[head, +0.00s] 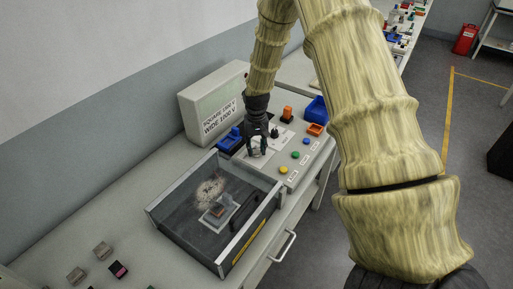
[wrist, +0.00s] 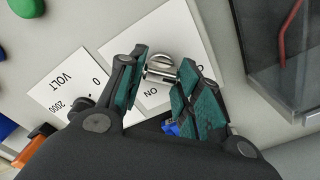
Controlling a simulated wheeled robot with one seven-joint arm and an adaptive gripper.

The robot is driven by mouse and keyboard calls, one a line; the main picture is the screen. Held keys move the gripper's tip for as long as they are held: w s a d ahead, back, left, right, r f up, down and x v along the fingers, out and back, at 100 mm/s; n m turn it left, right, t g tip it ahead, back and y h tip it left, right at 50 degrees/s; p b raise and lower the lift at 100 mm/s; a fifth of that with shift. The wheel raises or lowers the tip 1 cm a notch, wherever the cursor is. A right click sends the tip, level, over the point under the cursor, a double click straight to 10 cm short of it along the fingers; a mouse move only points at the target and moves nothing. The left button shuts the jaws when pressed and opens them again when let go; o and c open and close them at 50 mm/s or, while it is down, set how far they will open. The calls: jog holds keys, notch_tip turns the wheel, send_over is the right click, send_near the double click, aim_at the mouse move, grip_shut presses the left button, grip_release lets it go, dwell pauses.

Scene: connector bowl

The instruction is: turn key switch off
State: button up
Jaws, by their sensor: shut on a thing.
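The key switch (wrist: 160,67) is a silver metal cylinder with a slotted key end on a white label plate marked ON. In the wrist view my gripper (wrist: 163,72) has its teal-padded fingers on either side of the key switch, shut on it. The other label word is mostly hidden by a finger. In the head view my gripper (head: 256,148) reaches down to the panel, and the switch itself is mostly covered by the fingers.
A clear-lidded box (head: 180,235) stands just left of the panel. Behind is a grey sign box (head: 212,105). Green (head: 283,170), yellow (head: 295,154) and blue (head: 306,141) buttons line the panel's front. A black knob (wrist: 82,104) sits on the VOLT plate near a finger.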

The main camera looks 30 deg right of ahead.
aim_at(257, 148)
dwell(0.6)
jog(key=o, duration=1)
jog(key=shift+s, duration=0.1)
notch_tip(257, 148, up, 12)
jog(key=shift+f, duration=0.1)
dwell(0.4)
